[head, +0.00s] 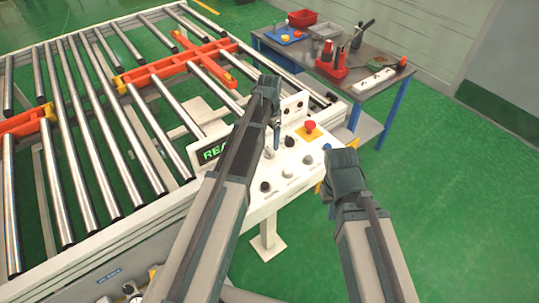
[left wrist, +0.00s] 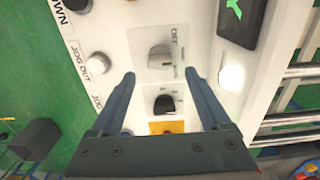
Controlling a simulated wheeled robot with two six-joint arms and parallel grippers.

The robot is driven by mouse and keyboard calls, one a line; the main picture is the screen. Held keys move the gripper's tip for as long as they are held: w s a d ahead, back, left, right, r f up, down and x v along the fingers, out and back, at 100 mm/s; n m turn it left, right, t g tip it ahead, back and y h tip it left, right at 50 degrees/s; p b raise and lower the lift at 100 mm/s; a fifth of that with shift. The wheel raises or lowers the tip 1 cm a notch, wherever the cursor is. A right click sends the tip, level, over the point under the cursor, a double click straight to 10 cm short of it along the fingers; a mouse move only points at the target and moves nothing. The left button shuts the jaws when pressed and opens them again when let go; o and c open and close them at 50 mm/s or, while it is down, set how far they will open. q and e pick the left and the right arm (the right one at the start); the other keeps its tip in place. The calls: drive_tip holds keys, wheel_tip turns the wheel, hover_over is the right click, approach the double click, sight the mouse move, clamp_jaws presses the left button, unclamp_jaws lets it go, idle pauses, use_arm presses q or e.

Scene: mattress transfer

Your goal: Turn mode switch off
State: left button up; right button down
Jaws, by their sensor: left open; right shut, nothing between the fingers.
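The white control panel (head: 252,200) carries several knobs and buttons. A grey knob (left wrist: 160,58) on a light plate with small lettering sits just beyond my open left fingertips (left wrist: 160,73) in the left wrist view; it also shows in the head view (head: 268,152). A black knob (left wrist: 164,103) lies between the fingers in that view, and also shows in the head view (head: 289,141). I cannot read which one is labelled as the mode switch. My left gripper (head: 276,133) points down over the panel, apparently touching neither knob. My right gripper (head: 343,165) is shut and empty at the panel's right edge.
A red stop button (head: 310,125) stands on a yellow plate. A roller conveyor (head: 100,120) with orange bars fills the left. A tool table (head: 375,98) stands behind. Green floor is free at right.

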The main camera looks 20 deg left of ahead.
sight(269, 149)
use_arm(q)
wheel_tip(269, 149, down, 6)
drive_tip(key=b, duration=0.4)
drive_tip(key=shift+r+b, duration=0.2)
drive_tip(key=shift+b, duration=0.1)
drive_tip(key=shift+c, duration=0.2)
clamp_jaws()
drive_tip(key=n, duration=0.9)
drive_tip(key=shift+n, duration=0.4)
